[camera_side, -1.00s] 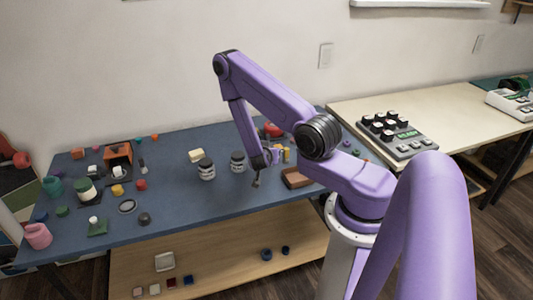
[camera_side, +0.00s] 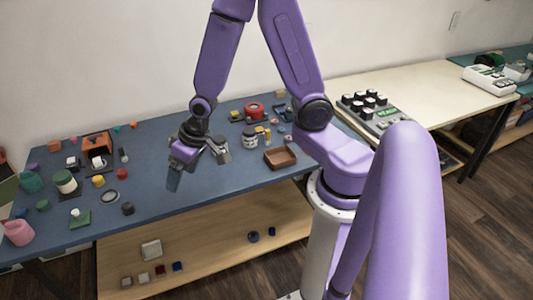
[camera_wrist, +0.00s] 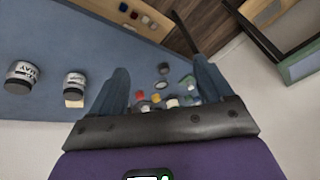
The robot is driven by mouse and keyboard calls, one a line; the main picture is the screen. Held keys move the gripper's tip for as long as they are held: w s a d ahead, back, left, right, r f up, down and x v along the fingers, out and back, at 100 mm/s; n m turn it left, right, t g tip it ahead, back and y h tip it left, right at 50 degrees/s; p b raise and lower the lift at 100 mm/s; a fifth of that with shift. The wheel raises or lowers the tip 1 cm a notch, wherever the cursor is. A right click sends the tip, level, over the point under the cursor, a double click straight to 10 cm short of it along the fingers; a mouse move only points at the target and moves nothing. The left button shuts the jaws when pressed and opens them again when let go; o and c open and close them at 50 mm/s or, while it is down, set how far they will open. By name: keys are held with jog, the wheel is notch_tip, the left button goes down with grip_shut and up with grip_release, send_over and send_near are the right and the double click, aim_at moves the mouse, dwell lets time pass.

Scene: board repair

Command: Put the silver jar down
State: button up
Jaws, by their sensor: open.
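My gripper (camera_side: 198,166) is open above the blue table, left of the middle in the side view. Its two fingers also show in the wrist view (camera_wrist: 160,72), spread apart with nothing between them. One jar with a pale label and dark lid (camera_side: 250,138) stands upright right of the gripper in the side view. In the wrist view, two similar jars (camera_wrist: 22,77) and (camera_wrist: 74,84) stand at the left, apart from my fingers. The gripper hides that part of the table in the side view. I cannot tell which jar is the silver one.
A brown tray (camera_side: 281,158) and a red round thing (camera_side: 254,110) are on the right part of the table. A green-and-white jar (camera_side: 65,182), an orange holder (camera_side: 97,146), a pink container (camera_side: 18,232) and small blocks crowd the left. The front middle is clear.

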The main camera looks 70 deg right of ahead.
jog(key=s+r+n+g, duration=0.1)
jog(key=s+r+n, duration=0.2)
jog(key=s, duration=0.4)
jog(key=s+d+r+n+g+h, duration=0.1)
jog(key=s+r+n, duration=0.3)
jog(key=s, duration=0.3)
jog(key=s+r+n+g, duration=0.1)
jog(key=s+r+n, duration=0.2)
jog(key=s+n, duration=0.2)
jog(key=shift+s+d+r+g+h, duration=0.3)
jog(key=shift+s+r+g+h, duration=0.1)
jog(key=shift+s, duration=0.75)
